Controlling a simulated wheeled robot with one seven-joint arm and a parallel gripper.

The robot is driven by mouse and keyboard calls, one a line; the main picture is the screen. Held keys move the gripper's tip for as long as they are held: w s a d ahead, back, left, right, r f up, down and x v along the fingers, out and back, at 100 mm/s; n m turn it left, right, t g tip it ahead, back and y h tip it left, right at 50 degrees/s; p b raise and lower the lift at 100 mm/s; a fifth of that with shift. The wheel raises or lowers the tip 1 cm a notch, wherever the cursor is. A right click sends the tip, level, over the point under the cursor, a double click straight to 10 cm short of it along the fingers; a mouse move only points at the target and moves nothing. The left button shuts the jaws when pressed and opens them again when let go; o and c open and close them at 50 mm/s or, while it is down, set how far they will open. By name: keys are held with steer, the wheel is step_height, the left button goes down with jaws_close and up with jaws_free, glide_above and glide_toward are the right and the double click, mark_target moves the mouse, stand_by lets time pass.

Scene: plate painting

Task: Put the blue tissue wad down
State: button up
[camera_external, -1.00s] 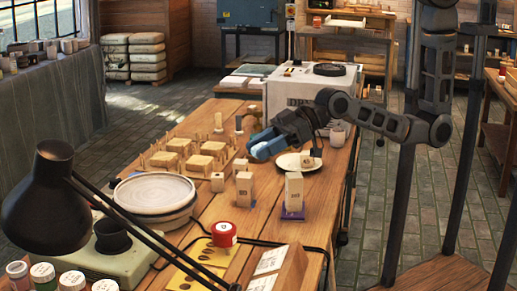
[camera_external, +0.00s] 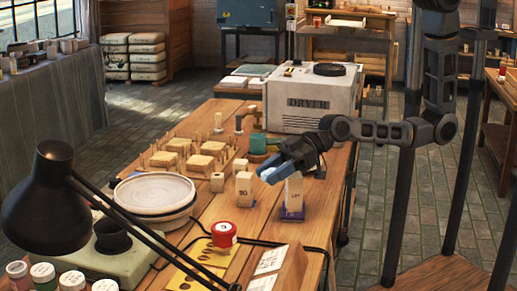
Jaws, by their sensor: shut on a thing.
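The blue tissue wad (camera_external: 272,175) is between the fingers of my gripper (camera_external: 275,172) in the external view. My gripper is shut on it, above the worktable (camera_external: 222,219). The wad appears just above and between two upright pale blocks, a left one (camera_external: 244,190) and a right one (camera_external: 293,193) on a purple base. The picture does not clearly show whether the wad touches either block. My gripper and forearm hide part of the table behind them, where the white plate was seen.
A white box marked DRYER (camera_external: 312,103) stands at the back. A green thing (camera_external: 259,143) sits behind my gripper.

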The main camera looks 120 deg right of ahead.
mark_target(273, 168)
steer(key=shift+s+f, duration=0.15)
steer(key=shift+f, duration=0.1)
step_height(273, 168, up, 6)
steer(key=shift+r, duration=0.15)
steer(key=w+d+f+m+h+b, duration=0.3)
steer(key=w+f+m+h+b, duration=0.15)
steer(key=w+f+b, duration=0.2)
step_height(273, 168, up, 6)
steer(key=w+d+m+g+h+b, duration=0.1)
steer(key=d+m+g+h+b, duration=0.1)
steer(key=m+g+h+b, duration=0.55)
steer(key=shift+m+g, duration=0.45)
steer(key=shift+m, duration=0.25)
steer(key=f+p, duration=0.1)
steer(key=f, duration=0.6)
steer(key=f+p, duration=0.1)
steer(key=f, duration=0.7)
steer(key=shift+w+a, duration=0.15)
steer(key=shift+w, duration=0.05)
steer(key=shift+f+b, duration=0.55)
steer(key=shift+b, duration=0.05)
